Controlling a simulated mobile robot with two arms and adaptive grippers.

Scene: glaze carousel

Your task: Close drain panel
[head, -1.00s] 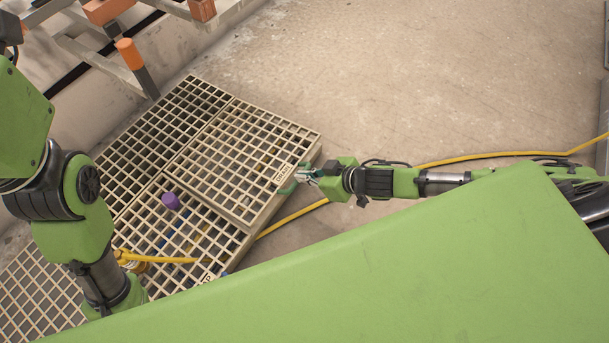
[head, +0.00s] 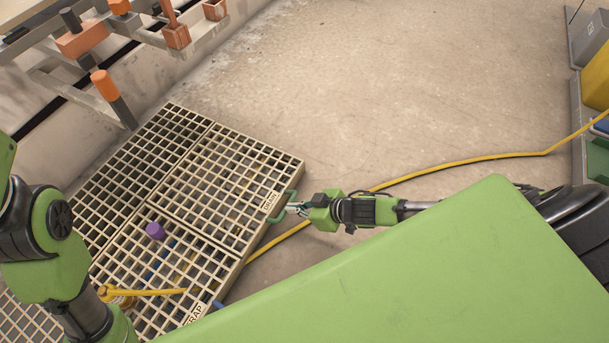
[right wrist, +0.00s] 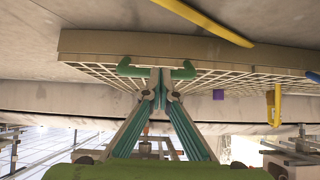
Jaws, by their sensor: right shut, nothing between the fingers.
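The drain panel (head: 222,180) is a beige grating with a DRAIN label and a green handle (head: 293,197) on its right edge. In the head view it lies nearly level with the neighbouring gratings; whether it is fully seated is unclear. My right gripper (head: 298,209) is shut and empty, its fingertips right at the handle. In the right wrist view the fingertips (right wrist: 161,84) meet at the middle of the green handle (right wrist: 184,71), hiding part of it; I cannot tell whether they touch it. My left arm shows at the left, its gripper out of view.
A yellow cable (head: 455,163) crosses the floor. Metal racks with orange parts (head: 104,86) stand upper left. The concrete floor beyond is clear.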

